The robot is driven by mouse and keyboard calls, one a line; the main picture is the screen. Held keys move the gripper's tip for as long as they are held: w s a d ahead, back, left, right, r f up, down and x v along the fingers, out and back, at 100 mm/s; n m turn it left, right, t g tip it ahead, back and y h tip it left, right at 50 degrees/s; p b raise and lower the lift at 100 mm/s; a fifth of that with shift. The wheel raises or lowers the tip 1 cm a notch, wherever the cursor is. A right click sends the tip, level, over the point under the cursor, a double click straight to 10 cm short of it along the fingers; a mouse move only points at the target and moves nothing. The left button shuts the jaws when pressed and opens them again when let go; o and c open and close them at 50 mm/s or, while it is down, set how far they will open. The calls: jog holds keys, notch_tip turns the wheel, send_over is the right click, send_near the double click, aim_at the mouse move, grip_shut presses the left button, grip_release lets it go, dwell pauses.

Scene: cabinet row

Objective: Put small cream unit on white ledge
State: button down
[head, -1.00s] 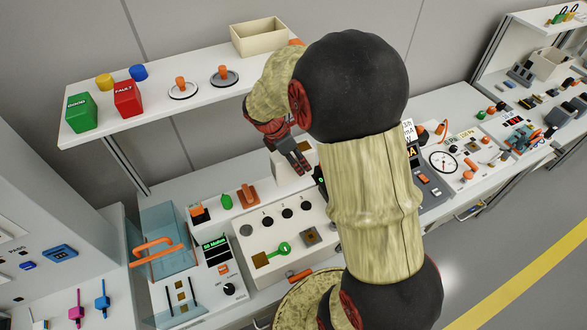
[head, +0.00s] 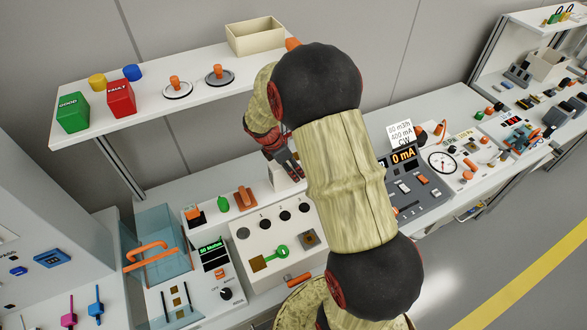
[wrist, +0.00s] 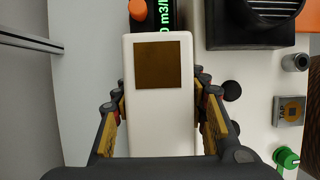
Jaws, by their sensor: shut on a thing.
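The small cream unit (wrist: 160,110) is a pale box with a brown square on its face. In the wrist view it sits between the two fingers of my gripper (wrist: 159,98), which is shut on its sides. In the head view my gripper (head: 291,166) points down over the back of the bench, with part of the unit (head: 279,178) showing beside it; my arm hides the rest. I cannot tell whether the unit touches the bench. The white ledge (head: 205,103) is the raised shelf at the upper left, behind my gripper.
A green block (head: 72,112), red block (head: 121,98), two orange-knobbed discs and a cream open box (head: 255,36) stand on the ledge. A control panel (head: 270,235) and a meter unit (head: 410,180) flank my arm below.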

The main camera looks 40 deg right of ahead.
jog(key=shift+f, duration=0.1)
jog(key=c, duration=1.1)
grip_release()
jog(key=shift+c, duration=0.2)
jog(key=shift+o, duration=0.7)
jog(key=p+v, duration=0.2)
jog(key=v, duration=1)
jog(key=shift+a, duration=0.15)
jog(key=s+a+r+m+t+y, duration=0.4)
jog(key=s+a+r+m+t, duration=0.2)
jog(key=s+a+r+m, duration=0.9)
jog(key=s+a+r, duration=0.2)
jog(key=s+a, duration=0.2)
jog(key=a, duration=0.1)
jog(key=shift+s+a+r+t, duration=0.2)
jog(key=shift+s+r+t, duration=0.1)
jog(key=shift+s, duration=0.1)
